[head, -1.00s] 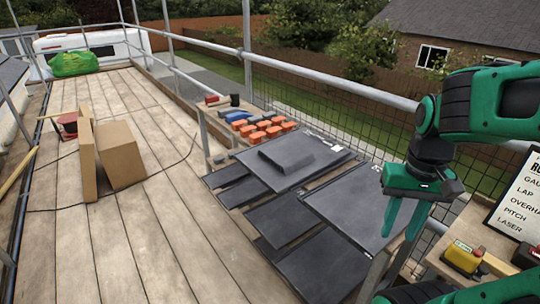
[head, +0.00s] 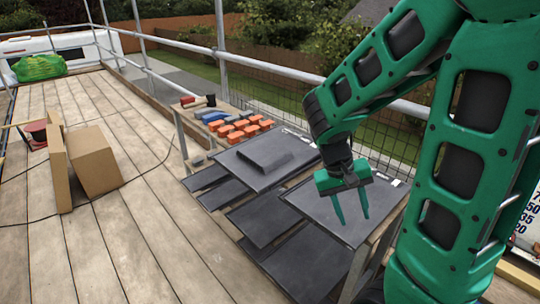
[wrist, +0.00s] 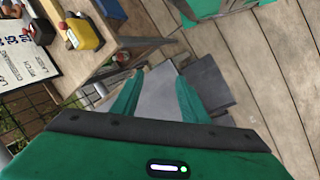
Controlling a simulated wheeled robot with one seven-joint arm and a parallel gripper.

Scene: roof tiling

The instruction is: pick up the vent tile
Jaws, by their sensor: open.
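The vent tile (head: 265,162) is a dark grey flat tile with a raised block (head: 265,150) on its top. In the head view it lies on the bench at the middle, behind and left of my gripper. My gripper (head: 350,208) is green, open and empty, with its fingers pointing down above another flat dark tile (head: 325,214). In the wrist view my gripper (wrist: 152,92) shows its two fingers spread, with grey tile surfaces beyond them. I cannot make out the vent tile in the wrist view.
More dark tiles (head: 265,220) lie on lower shelves. Orange blocks (head: 238,130) and a red-headed hammer (head: 195,101) sit at the bench's far end. A guardrail with mesh (head: 380,144) runs behind. A yellow tool (wrist: 80,35) stands on a side bench. The planked deck at left holds cardboard boxes (head: 92,160).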

